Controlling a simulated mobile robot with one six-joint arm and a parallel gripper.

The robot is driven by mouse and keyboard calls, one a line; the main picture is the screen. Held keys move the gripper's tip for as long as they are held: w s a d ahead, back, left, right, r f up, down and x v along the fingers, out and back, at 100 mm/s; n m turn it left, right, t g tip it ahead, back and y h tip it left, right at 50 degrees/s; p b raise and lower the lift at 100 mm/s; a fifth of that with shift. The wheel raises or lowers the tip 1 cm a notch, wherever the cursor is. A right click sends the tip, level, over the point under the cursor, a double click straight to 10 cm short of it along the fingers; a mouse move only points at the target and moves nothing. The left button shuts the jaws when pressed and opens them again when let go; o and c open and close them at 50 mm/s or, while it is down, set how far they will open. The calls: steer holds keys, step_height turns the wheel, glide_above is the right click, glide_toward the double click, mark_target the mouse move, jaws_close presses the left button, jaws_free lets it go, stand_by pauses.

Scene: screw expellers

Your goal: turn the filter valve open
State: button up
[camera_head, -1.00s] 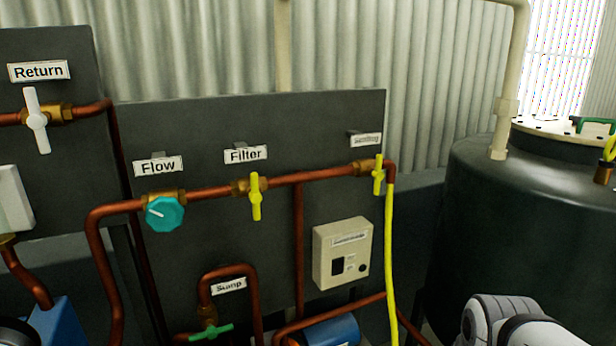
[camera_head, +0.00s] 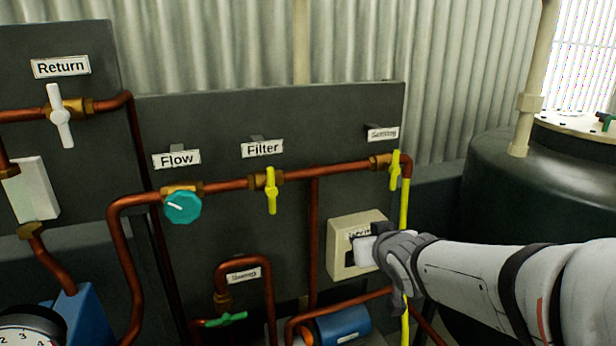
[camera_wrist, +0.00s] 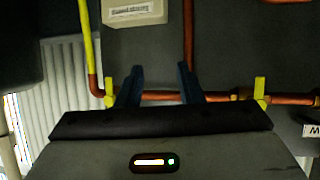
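The filter valve (camera_head: 271,192) has a yellow handle standing upright, crosswise to the near-horizontal copper pipe, below a white "Filter" label (camera_head: 262,149). It also shows at the right of the wrist view (camera_wrist: 260,89), where the scene is upside down. My gripper (camera_head: 366,250) is to the right of and below the filter valve in the head view, in front of the beige box. In the wrist view my gripper (camera_wrist: 160,76) has its two dark fingers apart with nothing between them. The valve lies outside the fingers, apart from them.
Another yellow valve (camera_head: 395,170) is on the same pipe to the right, above a yellow hose (camera_head: 404,210). The teal flow knob (camera_head: 183,207) is to the left. Below are a green-handled valve (camera_head: 226,320) and a beige box (camera_head: 342,262). A dark tank (camera_head: 500,190) stands at right.

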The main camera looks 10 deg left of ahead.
steer(key=w+a+r+n+t+y, duration=0.1)
steer(key=a+r+y, duration=0.1)
steer(key=a, duration=0.3)
steer(key=w+a+r+n+y, duration=0.1)
steer(key=a+r+n+y, duration=0.15)
steer(key=a, duration=0.25)
steer(key=n+y+p, duration=0.1)
steer(key=n+y, duration=0.1)
steer(key=y, duration=0.3)
glide_toward(273, 185)
steer(key=x, duration=0.4)
steer(key=shift+m+g+h, duration=0.25)
steer(key=shift+g, duration=0.15)
steer(key=x, duration=0.2)
steer(key=p+x, duration=0.1)
steer(key=x, duration=0.2)
steer(key=shift+w+a+r+p, duration=0.15)
steer(key=shift+r+p, duration=0.1)
steer(key=shift+p, duration=0.05)
steer(key=shift+w+a, duration=0.5)
steer(key=shift+c, duration=0.3)
jaws_close()
